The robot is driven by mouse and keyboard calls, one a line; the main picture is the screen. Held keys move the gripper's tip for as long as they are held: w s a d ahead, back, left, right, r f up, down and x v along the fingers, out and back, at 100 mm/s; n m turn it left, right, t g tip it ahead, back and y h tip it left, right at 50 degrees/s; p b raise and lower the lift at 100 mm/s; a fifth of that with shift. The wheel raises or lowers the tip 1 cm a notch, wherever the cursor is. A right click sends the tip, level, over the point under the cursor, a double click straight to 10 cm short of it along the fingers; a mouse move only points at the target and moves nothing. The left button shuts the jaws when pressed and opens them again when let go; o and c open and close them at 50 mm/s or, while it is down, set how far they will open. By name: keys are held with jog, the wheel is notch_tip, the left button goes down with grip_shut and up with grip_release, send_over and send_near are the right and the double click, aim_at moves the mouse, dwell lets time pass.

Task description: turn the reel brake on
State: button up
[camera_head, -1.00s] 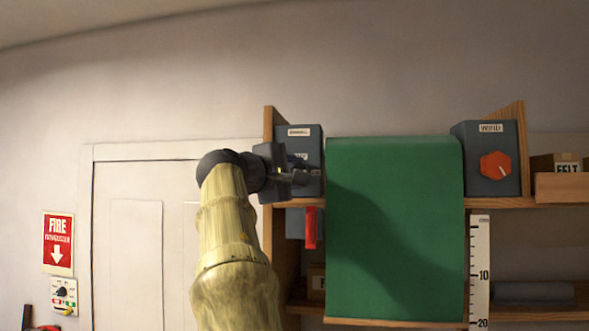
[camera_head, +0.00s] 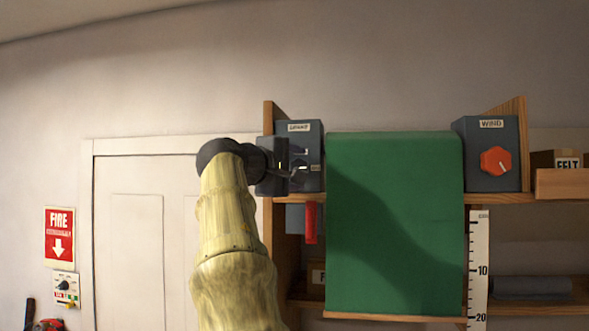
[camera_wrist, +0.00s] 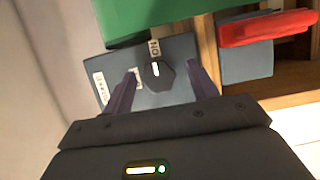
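The grey-blue brake box (camera_head: 313,155) stands on the shelf at the left end; its top label is too blurred to read surely. In the wrist view its face (camera_wrist: 180,50) carries a dark knob (camera_wrist: 159,75). The knob's white mark points toward a small label reading "ON" (camera_wrist: 154,47). My gripper (camera_head: 303,172) is at the box's front. Its fingers (camera_wrist: 163,70) are open, one on each side of the knob, with visible gaps and no clear contact.
A red handle (camera_head: 311,223) hangs below the shelf, near the box. A green cloth (camera_head: 394,220) hangs immediately right of the box. Further right stands a "WIND" box (camera_head: 490,140) with a red knob (camera_head: 496,161). A wooden side panel (camera_head: 268,123) borders the box on the left.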

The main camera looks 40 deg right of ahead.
jog(key=shift+s+a+b, duration=0.1)
jog(key=shift+a+b, duration=0.2)
jog(key=shift+a, duration=0.1)
jog(key=b+v, duration=0.5)
jog(key=v, duration=1.1)
jog(key=shift+a, duration=0.25)
jog(key=shift+s, duration=0.1)
